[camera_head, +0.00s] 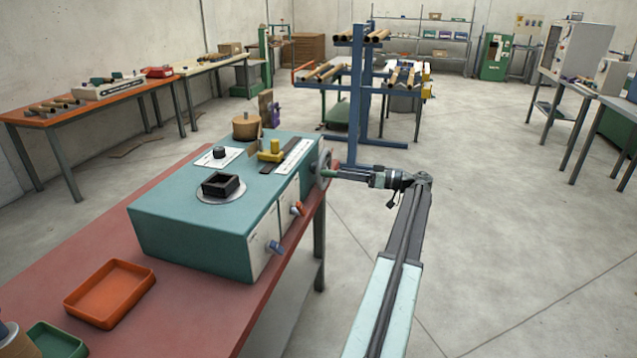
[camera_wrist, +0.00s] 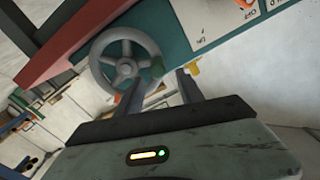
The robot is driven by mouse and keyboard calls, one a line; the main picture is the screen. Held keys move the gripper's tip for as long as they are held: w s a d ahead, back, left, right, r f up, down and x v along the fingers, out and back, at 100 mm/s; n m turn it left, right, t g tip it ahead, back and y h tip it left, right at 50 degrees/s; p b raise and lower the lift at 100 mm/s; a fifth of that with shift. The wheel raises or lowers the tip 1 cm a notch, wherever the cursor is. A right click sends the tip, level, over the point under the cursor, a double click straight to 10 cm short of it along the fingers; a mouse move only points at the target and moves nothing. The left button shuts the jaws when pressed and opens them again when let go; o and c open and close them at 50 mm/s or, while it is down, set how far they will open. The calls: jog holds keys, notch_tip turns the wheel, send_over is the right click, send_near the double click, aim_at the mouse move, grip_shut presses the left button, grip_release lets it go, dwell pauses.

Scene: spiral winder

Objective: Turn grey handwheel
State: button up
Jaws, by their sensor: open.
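The grey handwheel (camera_wrist: 125,69) is a spoked ring with a round hub on the side of the teal winder box (camera_head: 205,222). In the head view the handwheel (camera_head: 323,168) is seen nearly edge-on at the box's right end, partly covered by my gripper. In the head view my gripper (camera_head: 338,173) reaches the wheel from the right.
The box stands on a red-topped bench (camera_head: 190,300). An orange tray (camera_head: 110,293) and a green tray (camera_head: 55,340) lie on the bench. Orange and blue knobs stick out of the box's front. A blue rack (camera_head: 360,95) stands behind.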

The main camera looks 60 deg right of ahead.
aim_at(322, 172)
jog(key=shift+w+f, duration=0.15)
jog(key=shift+f, duration=0.25)
jog(key=x, duration=0.8)
jog(key=shift+a, duration=0.1)
grip_shut()
dwell(1.0)
